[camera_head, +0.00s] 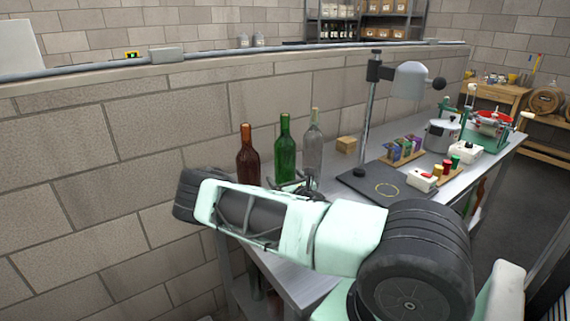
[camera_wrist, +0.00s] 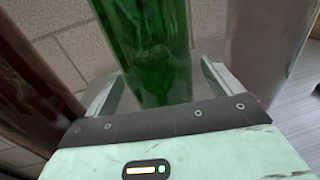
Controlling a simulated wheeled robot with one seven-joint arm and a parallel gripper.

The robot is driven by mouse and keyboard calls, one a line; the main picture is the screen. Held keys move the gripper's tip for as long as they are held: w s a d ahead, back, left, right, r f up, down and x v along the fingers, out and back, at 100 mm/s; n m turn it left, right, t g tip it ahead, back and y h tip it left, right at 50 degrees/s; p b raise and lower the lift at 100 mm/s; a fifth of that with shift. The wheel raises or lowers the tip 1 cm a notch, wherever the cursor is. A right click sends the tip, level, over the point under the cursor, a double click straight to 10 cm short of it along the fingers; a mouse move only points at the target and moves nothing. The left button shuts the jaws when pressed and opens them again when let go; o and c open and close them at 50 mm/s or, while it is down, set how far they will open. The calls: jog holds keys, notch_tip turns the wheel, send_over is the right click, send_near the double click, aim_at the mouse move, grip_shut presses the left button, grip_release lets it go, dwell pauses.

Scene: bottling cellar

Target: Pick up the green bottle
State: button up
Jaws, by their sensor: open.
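The green bottle (camera_head: 285,149) stands upright on the metal table, between a brown bottle (camera_head: 247,158) on its left and a clear bottle (camera_head: 313,148) on its right. My gripper (camera_head: 294,187) is at the bottles, its fingers partly hidden in the head view by my arm. In the wrist view my gripper (camera_wrist: 160,88) is open, with one finger on each side of the green bottle (camera_wrist: 148,45). I see a gap between the fingers and the glass. The brown bottle (camera_wrist: 28,80) and the clear bottle (camera_wrist: 268,50) stand just outside the fingers.
A block wall (camera_head: 130,130) runs close behind the bottles.

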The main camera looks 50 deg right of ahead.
jog(key=shift+w+d, duration=0.25)
jog(key=shift+w, duration=0.3)
jog(key=c, duration=1.9)
jog(key=shift+r, duration=0.1)
grip_shut()
